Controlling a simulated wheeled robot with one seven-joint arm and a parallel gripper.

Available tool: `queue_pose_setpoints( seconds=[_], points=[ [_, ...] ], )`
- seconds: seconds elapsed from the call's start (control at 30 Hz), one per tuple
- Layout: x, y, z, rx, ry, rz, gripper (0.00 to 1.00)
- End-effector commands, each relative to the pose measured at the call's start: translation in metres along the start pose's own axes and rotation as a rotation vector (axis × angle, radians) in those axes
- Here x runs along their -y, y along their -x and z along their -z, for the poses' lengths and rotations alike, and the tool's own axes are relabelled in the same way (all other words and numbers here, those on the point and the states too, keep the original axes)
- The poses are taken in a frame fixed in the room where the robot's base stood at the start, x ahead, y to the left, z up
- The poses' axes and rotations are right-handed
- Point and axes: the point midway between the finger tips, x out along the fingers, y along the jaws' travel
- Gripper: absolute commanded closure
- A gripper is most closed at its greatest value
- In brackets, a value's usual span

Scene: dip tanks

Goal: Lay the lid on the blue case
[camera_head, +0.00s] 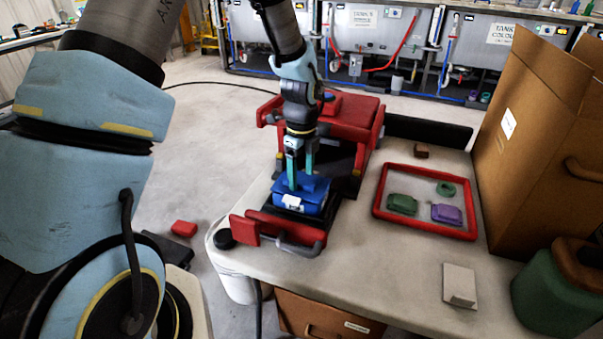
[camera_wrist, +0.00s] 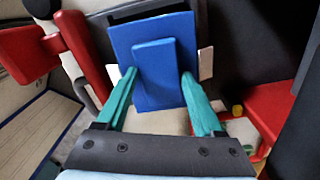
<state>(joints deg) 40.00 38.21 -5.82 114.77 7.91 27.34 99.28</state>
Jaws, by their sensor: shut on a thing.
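The blue case (camera_head: 312,209) sits in the red vise on the bench, with a white latch on its front. The blue lid (camera_wrist: 155,28) is a flat plate with a raised block handle. In the head view the lid (camera_head: 319,184) is at the top of the case. I cannot tell whether it rests fully on the rim or is slightly above it. My gripper (camera_head: 300,181) points down over the case. In the wrist view its teal fingers (camera_wrist: 158,78) are shut on the handle's two sides. The lid hides the inside of the case.
The red vise has a front jaw (camera_head: 277,229) and a rear body (camera_head: 345,118) close around the case.

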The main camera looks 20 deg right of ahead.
Motion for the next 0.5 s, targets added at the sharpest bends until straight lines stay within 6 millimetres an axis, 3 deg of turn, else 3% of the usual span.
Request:
queue_pose_setpoints(
  seconds=[0.3, 0.33, 0.5],
  points=[
    [0.0001, -0.0001, 0.0001, 0.0, 0.001, 0.0, 0.85],
    [0.0, -0.0001, 0.0001, 0.0, 0.001, 0.0, 0.29],
    [0.0, -0.0001, 0.0001, 0.0, 0.001, 0.0, 0.1]
  ],
)
